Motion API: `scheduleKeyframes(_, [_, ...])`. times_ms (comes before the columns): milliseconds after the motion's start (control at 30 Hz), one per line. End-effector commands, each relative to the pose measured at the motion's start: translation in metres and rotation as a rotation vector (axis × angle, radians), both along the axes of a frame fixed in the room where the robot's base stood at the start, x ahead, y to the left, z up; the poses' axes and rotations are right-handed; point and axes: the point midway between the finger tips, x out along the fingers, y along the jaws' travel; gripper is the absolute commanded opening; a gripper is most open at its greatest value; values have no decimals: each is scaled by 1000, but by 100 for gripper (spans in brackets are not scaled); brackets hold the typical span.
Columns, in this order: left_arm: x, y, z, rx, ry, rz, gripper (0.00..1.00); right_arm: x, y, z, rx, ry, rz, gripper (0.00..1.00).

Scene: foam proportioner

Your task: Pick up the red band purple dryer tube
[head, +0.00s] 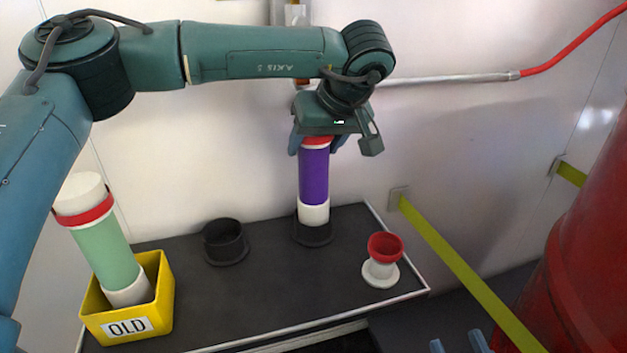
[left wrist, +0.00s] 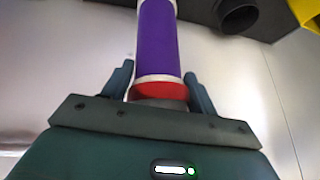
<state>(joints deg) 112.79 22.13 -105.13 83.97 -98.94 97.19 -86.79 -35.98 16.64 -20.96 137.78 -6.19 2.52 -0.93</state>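The purple dryer tube (head: 314,178) has a red band (head: 317,142) near its top and a white lower end. It stands upright in a black ring holder (head: 313,233) on the dark table. My left gripper (head: 319,145) is above it, pointing down, with its fingers on either side of the red band. In the left wrist view the fingers (left wrist: 159,80) flank the tube (left wrist: 158,40), with what looks like a narrow gap at each side. My right gripper (head: 457,344) shows only its fingertips, apart and empty, at the bottom edge of the head view.
A green tube (head: 106,250) with a red band leans in the yellow OLD bin (head: 165,295). An empty black holder (head: 225,241) and a red-and-white cup-like part (head: 384,250) stand on the table (head: 270,300). A red tank (head: 590,250) and yellow-green bar (head: 465,270) are right.

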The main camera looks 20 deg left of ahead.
Motion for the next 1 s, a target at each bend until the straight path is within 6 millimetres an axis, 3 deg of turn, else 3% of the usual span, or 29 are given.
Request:
scheduleKeyframes(600, [0,0,0,2,3,0,5,-1,-2,-7,-8,16,-4,36])
scheduleKeyframes(1000, [-1,-1,6,4,2,0,4,-1,-2,0,-12,7,-5,36])
